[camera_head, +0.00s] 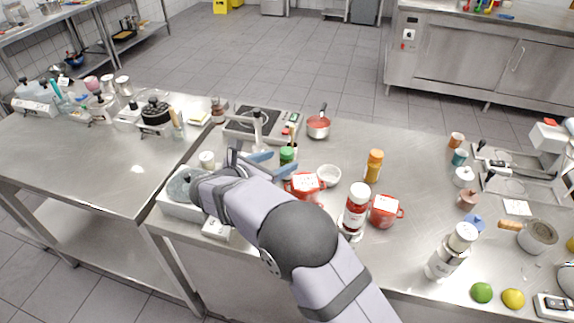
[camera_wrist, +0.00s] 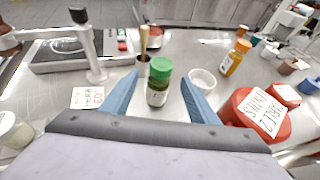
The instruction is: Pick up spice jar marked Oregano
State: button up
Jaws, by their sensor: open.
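A small jar with a green lid and green contents (camera_wrist: 159,84) stands upright on the steel counter; its small label is too small to read. In the head view it (camera_head: 287,155) stands just beyond my fingertips. My gripper (camera_wrist: 160,79) is open and empty, with one blue finger on each side of the jar in the wrist view. In the head view my gripper (camera_head: 275,163) is low over the counter. An orange jar (camera_head: 374,165) stands farther right; it also shows in the wrist view (camera_wrist: 235,57).
A white bowl (camera_head: 329,176) and a red pot with a card (camera_head: 305,187) stand right of the green-lidded jar. A wooden-handled tool in a holder (camera_wrist: 143,65) stands close behind it. A hob (camera_head: 262,122) and a red saucepan (camera_head: 318,127) lie beyond.

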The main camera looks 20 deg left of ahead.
aim_at(283, 161)
jog(key=shift+f+p+x, duration=0.2)
jog(key=shift+p+x, duration=0.3)
jog(key=shift+x, duration=0.75)
jog(key=shift+f+p+x, duration=0.15)
jog(key=shift+p+x, duration=0.35)
jog(key=shift+x, duration=0.75)
jog(key=shift+s+a, duration=0.1)
jog(key=shift+s, duration=0.05)
jog(key=c, duration=1.2)
